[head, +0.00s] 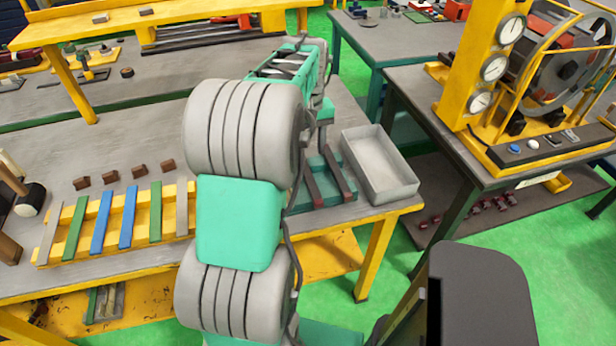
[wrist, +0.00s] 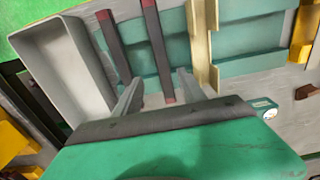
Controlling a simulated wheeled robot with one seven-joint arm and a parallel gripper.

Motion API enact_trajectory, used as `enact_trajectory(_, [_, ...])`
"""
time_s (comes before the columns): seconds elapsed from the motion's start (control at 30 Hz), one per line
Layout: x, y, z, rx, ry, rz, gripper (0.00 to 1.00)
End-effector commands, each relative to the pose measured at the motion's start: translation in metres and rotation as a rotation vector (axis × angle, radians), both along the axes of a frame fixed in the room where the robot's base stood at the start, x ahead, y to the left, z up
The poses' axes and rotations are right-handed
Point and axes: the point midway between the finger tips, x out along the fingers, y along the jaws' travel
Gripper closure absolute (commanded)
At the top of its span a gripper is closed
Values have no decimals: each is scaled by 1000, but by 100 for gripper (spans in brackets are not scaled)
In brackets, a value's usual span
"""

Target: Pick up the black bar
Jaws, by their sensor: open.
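Two black bars with dark red ends lie side by side on a teal plate (head: 326,193). One bar (head: 312,186) also shows in the wrist view (wrist: 157,48), its near end between my fingers. The other bar (head: 338,174) is nearer the grey tray; in the wrist view (wrist: 113,45) it lies left of my fingers. My gripper (wrist: 159,79) is open and empty, its two grey fingers apart on either side of the middle bar's line. Whether they are at bar height is unclear. In the head view my arm hides the gripper.
A grey open tray (head: 378,183) stands beside the bars and fills the left of the wrist view (wrist: 62,70). A yellow rack (head: 170,218) with coloured strips lies left of my arm. A yellow strip (wrist: 199,45) stands right of the bars in the wrist view.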

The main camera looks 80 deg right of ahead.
Motion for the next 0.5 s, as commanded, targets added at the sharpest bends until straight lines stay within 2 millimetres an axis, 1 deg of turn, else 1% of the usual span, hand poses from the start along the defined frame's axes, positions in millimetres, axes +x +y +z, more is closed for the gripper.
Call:
enact_trajectory(0.07, [-2, 0, -10, 4, 0, -2, 52])
enact_trajectory(0.27, [2, 3, -37, 4, 0, -2, 52])
enact_trajectory(0.4, [5, 4, -63, 3, 1, -2, 52])
enact_trajectory(0.5, [5, 4, -72, 0, 0, -2, 52])
